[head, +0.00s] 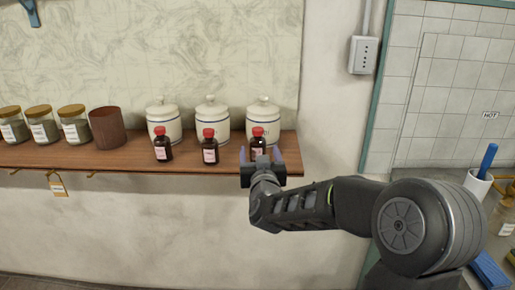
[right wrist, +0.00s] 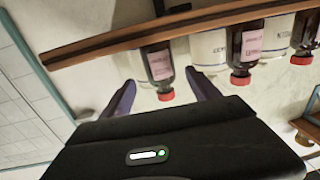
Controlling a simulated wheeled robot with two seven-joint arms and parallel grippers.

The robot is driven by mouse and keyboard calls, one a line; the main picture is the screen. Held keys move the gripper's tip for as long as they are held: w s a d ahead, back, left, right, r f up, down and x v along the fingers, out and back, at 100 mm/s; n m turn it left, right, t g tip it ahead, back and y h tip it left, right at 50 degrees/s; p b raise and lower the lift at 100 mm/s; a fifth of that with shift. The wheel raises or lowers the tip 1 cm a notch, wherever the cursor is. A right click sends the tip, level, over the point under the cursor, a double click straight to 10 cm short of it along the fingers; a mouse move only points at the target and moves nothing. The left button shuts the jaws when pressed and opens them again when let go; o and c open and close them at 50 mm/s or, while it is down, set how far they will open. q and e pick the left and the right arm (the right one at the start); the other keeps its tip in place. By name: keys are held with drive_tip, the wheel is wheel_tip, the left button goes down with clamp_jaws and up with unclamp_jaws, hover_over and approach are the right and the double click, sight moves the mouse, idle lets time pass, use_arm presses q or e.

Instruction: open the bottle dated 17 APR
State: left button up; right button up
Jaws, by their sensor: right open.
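Three dark brown bottles with red caps and pink-white labels stand upright along the front of the wooden shelf: a left bottle (head: 162,146), a middle bottle (head: 210,147) and a right bottle (head: 257,141). The dates are too small to read in either view. My right gripper (head: 261,154) is open just in front of the right bottle and partly hides its lower part. In the tilted right wrist view, my right gripper (right wrist: 159,92) has a finger on either side of the nearest bottle's red cap (right wrist: 166,96), with gaps showing. My left gripper is not in view.
The wooden shelf (head: 40,155) also holds three white lidded jars, including one behind the right bottle (head: 263,115), a brown cylinder (head: 106,128) and several glass jars. A tag (head: 58,187) hangs below. A tiled alcove (head: 450,90) lies right.

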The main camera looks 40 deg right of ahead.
sight(258, 148)
drive_tip(key=shift+w+d, duration=0.1)
drive_tip(key=shift+w, duration=0.05)
drive_tip(key=p+x, duration=0.1)
drive_tip(key=x, duration=0.3)
drive_tip(key=shift+w+d+p, duration=0.15)
drive_tip(key=shift+w+p, duration=0.2)
idle(0.4)
clamp_jaws()
idle(0.6)
